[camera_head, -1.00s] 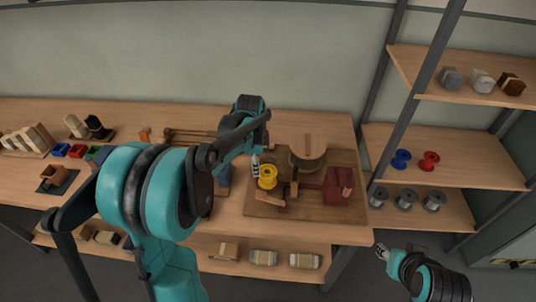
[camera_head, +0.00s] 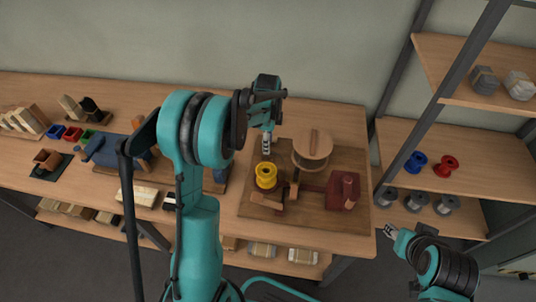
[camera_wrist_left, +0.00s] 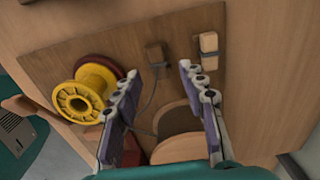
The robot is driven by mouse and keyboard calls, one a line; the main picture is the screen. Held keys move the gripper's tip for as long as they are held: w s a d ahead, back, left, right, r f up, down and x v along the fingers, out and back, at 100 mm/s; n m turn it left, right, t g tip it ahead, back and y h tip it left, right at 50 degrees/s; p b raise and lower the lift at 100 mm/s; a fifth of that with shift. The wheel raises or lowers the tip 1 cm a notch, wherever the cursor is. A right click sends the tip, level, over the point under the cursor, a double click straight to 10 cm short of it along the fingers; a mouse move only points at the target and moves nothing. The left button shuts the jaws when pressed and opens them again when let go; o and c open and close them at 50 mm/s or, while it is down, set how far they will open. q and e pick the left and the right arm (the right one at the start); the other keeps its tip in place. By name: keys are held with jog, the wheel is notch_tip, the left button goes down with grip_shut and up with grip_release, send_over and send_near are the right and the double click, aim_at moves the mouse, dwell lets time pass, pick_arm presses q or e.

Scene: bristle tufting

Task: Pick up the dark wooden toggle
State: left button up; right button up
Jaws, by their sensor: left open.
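The dark wooden toggle (camera_wrist_left: 155,52) is a small dark brown block on the wooden board (camera_wrist_left: 110,45) in the left wrist view, with a thin grey cord running from it. A pale wooden toggle (camera_wrist_left: 208,44) with a dark band lies to its right. My left gripper (camera_wrist_left: 159,70) is open and empty, its fingertips either side of the dark toggle's line in the picture; I cannot tell the height gap. In the head view the left gripper (camera_head: 267,145) points down behind the yellow spool, and I cannot make out the toggle. My right gripper (camera_head: 388,230) is off the bench's right front, its jaws unclear.
A yellow spool (camera_head: 266,177) stands close to the left gripper; a round wooden drum (camera_head: 312,146) is right of it. A dark red block (camera_head: 343,191) sits on the board's right. Shelves (camera_head: 450,135) with spools stand at right.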

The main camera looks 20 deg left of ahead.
pick_arm(q)
jog(key=f+b, duration=0.1)
jog(key=f, duration=0.3)
jog(key=shift+d+f+b, duration=0.2)
jog(key=shift+b, duration=0.15)
jog(key=shift+r, duration=0.1)
jog(key=c, duration=0.9)
jog(key=shift+o, duration=0.2)
